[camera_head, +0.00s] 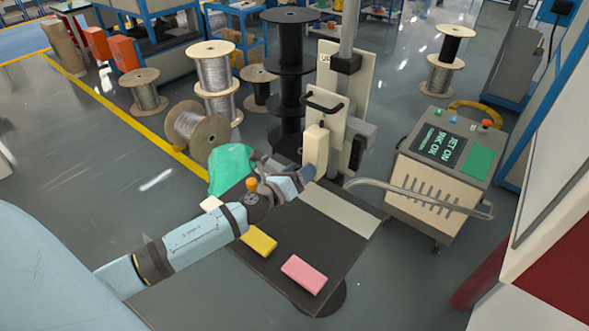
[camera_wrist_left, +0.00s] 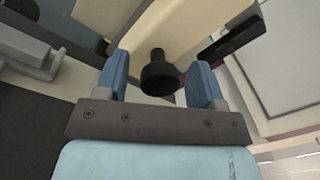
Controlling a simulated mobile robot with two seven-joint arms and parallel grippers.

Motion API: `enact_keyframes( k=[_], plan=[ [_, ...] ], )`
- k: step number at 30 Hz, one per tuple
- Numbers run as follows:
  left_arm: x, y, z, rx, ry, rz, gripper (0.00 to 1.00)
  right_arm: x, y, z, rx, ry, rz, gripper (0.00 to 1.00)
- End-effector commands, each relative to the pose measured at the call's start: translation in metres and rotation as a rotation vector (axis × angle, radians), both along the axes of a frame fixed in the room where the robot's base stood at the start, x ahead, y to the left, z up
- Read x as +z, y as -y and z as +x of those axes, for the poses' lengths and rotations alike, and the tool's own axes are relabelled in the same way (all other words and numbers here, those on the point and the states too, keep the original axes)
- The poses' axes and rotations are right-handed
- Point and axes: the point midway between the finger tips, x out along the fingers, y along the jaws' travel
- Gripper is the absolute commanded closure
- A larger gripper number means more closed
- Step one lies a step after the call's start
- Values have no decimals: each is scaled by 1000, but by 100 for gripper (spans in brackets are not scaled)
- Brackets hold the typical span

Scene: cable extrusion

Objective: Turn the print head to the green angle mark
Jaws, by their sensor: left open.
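The cream print head (camera_head: 315,150) hangs on an upright plate with a black handle, above the dark work table. In the left wrist view its cream body (camera_wrist_left: 190,25) fills the top, with a black round knob (camera_wrist_left: 158,75) sticking out of it. My left gripper (camera_head: 307,178) is at the lower end of the print head. In the left wrist view my left gripper (camera_wrist_left: 160,68) is open, its two blue fingers on either side of the knob with gaps showing. I cannot make out the green angle mark in either view. My right gripper is not in view.
The dark table (camera_head: 330,240) bears a yellow block (camera_head: 259,241), a pink block (camera_head: 304,274) and a green cloth (camera_head: 231,167). A control cabinet (camera_head: 440,180) with a grey rail stands at the right. Cable spools (camera_head: 214,75) stand behind.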

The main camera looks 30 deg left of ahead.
Motion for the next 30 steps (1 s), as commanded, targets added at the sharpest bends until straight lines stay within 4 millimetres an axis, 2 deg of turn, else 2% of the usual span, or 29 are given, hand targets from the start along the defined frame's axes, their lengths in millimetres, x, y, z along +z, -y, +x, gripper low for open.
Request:
enact_keyframes(
  k=[5,15,21,25,30],
  plan=[
    [-3,-3,-17,0,-2,0,37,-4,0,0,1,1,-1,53],
    [-6,-12,-86,-1,-3,0,37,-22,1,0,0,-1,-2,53],
    [-6,-17,-118,1,-2,-2,37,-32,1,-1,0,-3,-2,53],
    [-5,-19,-130,0,-2,-1,37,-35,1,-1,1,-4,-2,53],
    [-4,-20,-136,0,0,0,37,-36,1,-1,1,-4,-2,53]
  ],
)
